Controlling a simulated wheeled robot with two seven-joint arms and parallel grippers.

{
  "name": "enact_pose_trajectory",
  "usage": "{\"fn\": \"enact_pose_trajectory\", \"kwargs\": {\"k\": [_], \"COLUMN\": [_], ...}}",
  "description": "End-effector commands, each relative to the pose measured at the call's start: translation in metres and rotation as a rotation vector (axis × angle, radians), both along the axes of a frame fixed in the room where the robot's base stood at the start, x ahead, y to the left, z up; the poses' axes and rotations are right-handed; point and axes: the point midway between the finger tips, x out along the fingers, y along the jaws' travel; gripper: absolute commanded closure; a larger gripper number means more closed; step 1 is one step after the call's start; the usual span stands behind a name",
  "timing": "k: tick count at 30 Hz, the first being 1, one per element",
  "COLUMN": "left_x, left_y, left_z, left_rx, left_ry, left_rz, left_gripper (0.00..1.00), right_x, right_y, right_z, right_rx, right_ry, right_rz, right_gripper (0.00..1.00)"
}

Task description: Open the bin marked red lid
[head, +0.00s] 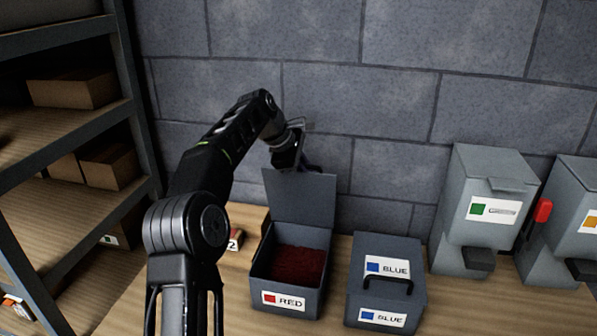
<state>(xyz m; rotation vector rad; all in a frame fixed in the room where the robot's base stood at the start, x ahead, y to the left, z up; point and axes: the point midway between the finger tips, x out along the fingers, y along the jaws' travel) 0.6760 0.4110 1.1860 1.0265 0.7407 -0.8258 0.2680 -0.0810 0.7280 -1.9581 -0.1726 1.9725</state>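The bin marked RED (286,302) stands on the wooden table, a dark grey box with a red square on its front label. Its lid (300,200) stands upright at the back, and dark red material (298,265) shows inside. My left gripper (300,160) is behind and above the raised lid, near its top edge. Its fingertips are partly hidden, so I cannot tell whether it is open or shut, or whether it touches the lid. My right gripper is not in view.
A shut bin marked BLUE (386,285) with a black lid handle stands to the right. Grey dispensers (484,215) stand farther right. A small box marked 2 (235,241) is at the left. Shelving (70,140) stands at the far left, and a block wall (400,90) behind.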

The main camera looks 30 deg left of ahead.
Motion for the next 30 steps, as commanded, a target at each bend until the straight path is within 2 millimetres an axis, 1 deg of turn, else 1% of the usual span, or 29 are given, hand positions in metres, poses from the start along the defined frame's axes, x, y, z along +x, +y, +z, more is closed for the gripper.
{"fn": "enact_pose_trajectory", "kwargs": {"k": [1,9,10,12,13,23,26,30], "left_x": [0.0,-0.001,-0.001,-0.001,-0.001,-0.002,-0.007,-0.017], "left_y": [0.0,0.0,0.0,0.0,0.0,0.002,0.004,0.009], "left_z": [-0.004,-0.004,-0.005,-0.004,-0.004,0.001,0.009,0.028], "left_rx": [0.001,0.0,0.0,0.0,0.0,0.001,0.001,0.001], "left_ry": [0.008,0.009,0.009,0.008,0.007,0.003,0.002,0.0], "left_rz": [0.0,0.0,0.0,0.0,-0.001,0.001,0.001,0.002], "left_gripper": [1.0,1.0,0.87,0.81,0.8,0.8,0.8,0.8], "right_x": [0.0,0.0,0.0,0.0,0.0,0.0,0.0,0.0], "right_y": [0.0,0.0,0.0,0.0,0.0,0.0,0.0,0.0], "right_z": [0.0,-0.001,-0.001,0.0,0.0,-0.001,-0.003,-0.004], "right_rx": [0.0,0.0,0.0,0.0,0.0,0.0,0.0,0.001], "right_ry": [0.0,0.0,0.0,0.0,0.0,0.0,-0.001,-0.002], "right_rz": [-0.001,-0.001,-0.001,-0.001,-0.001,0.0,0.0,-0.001], "right_gripper": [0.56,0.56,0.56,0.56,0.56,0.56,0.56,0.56]}}
